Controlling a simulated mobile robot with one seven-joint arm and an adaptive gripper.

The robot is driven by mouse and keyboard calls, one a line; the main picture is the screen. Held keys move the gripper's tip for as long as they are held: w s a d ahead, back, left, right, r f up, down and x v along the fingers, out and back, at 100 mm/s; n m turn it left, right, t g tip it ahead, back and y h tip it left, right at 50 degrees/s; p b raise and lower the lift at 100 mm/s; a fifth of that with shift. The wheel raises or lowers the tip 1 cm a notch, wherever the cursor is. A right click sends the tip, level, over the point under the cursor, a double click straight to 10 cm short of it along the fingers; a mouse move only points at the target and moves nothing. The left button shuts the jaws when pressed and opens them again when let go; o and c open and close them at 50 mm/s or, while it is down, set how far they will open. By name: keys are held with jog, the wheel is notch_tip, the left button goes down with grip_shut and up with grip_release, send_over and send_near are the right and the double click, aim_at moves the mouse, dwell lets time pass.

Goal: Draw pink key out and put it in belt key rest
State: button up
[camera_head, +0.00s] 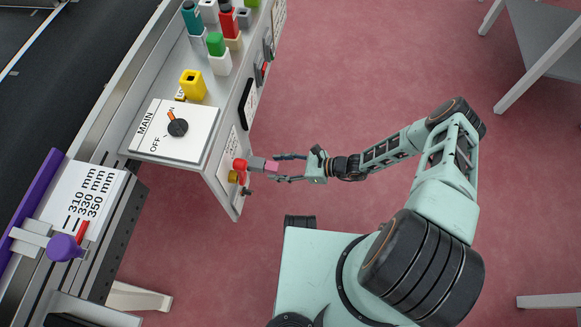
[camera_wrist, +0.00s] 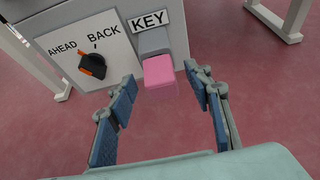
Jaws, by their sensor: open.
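The pink key (camera_wrist: 160,72) sticks out of a grey holder (camera_wrist: 152,42) under a KEY label on the panel face. It also shows as a small pink piece in the head view (camera_head: 271,167). My gripper (camera_wrist: 160,80) is open, its fingers on either side of the key with gaps on both sides. In the head view my gripper (camera_head: 279,168) reaches to the panel from the right. On the panel top stand several coloured holders, including an empty-looking yellow one (camera_head: 193,85). Their labels are too small or hidden, so I cannot tell which is the belt key rest.
An AHEAD/BACK knob (camera_wrist: 92,65) sits left of the key. A MAIN OFF/ON switch plate (camera_head: 177,128) is on the panel top. Green (camera_head: 216,43), red (camera_head: 228,22) and teal (camera_head: 191,17) pieces stand farther back.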

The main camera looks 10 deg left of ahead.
jog(key=shift+x, duration=0.8)
jog(key=shift+c, duration=0.2)
grip_shut()
jog(key=shift+s+d, duration=0.1)
jog(key=shift+d, duration=0.5)
dwell(0.3)
jog(key=c, duration=0.7)
grip_release()
grip_shut()
